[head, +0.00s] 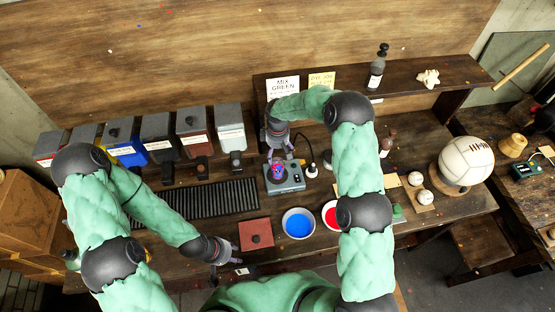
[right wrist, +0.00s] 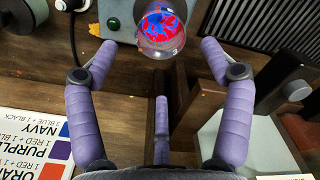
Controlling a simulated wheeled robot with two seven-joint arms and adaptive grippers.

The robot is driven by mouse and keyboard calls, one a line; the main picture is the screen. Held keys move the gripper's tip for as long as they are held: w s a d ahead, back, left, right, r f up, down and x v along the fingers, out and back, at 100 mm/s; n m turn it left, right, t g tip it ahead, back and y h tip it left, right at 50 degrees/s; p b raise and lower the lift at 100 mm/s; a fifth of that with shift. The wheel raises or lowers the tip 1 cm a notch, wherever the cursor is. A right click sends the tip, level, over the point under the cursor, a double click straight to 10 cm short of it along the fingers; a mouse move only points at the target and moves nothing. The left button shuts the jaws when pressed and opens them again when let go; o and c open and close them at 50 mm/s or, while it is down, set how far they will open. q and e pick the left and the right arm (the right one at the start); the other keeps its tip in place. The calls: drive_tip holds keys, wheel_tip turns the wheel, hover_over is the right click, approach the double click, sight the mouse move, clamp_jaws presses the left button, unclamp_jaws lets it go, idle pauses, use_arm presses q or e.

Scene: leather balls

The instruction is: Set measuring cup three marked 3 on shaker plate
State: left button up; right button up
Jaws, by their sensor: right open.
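A clear measuring cup (head: 278,171) with red and blue contents stands on top of the grey shaker (head: 287,183) at the middle of the bench. The cup also shows at the top of the right wrist view (right wrist: 161,28); no number is readable on it. The shaker plate under it is mostly hidden. My right gripper (head: 278,150) is open just behind the cup. In the right wrist view its fingertips (right wrist: 157,55) are spread on either side of the cup, with gaps to it. My left gripper (head: 229,252) hovers at the front edge, beside a red-brown square (head: 256,234); its opening is unclear.
A blue bowl (head: 298,224) and a red bowl (head: 331,214) stand in front of the shaker. Several lidded bins (head: 194,133) line the back left, behind a black ribbed mat (head: 206,199). A raised shelf (head: 447,76) and a "MIX GREEN" card (head: 283,87) are behind. A ball (head: 467,160) is right.

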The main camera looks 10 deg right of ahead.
drive_tip(key=s+a+f+m+y, duration=0.2)
drive_tip(key=s+f, duration=0.3)
drive_tip(key=s, duration=0.3)
drive_tip(key=s+a+f+m+y, duration=0.1)
drive_tip(key=s+f+m, duration=0.25)
drive_tip(key=s, duration=0.45)
drive_tip(key=s+f+m+y, duration=0.1)
drive_tip(key=s+m, duration=0.5)
drive_tip(key=s, duration=1.1)
drive_tip(key=shift+d+f, duration=0.15)
drive_tip(key=shift+f, duration=0.05)
